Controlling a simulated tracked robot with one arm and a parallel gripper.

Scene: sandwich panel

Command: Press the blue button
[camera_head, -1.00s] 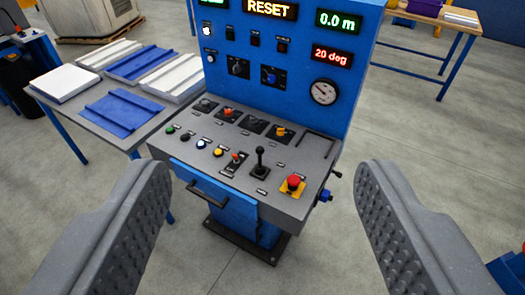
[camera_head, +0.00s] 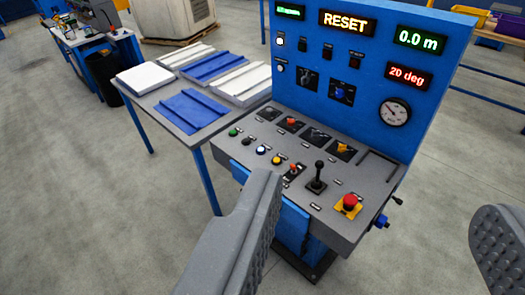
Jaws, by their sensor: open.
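The blue button (camera_head: 261,149) is a small round button with a pale, shiny top on the sloping grey desk of the blue control console (camera_head: 310,130). It sits in the front row, between a black button (camera_head: 247,141) and a yellow button (camera_head: 276,160). My gripper (camera_head: 380,199) is open and empty, with its two grey fingers wide apart. The left finger's tip shows just below the button row in the picture, and the right finger is at the right edge. Neither finger appears to touch the console. The left finger hides part of the console's front.
A green button (camera_head: 233,132) is at the row's left end. A black joystick (camera_head: 317,178) and a red emergency stop (camera_head: 349,202) stand on the desk's right part. A side table (camera_head: 178,128) with white and blue panels is left of the console.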

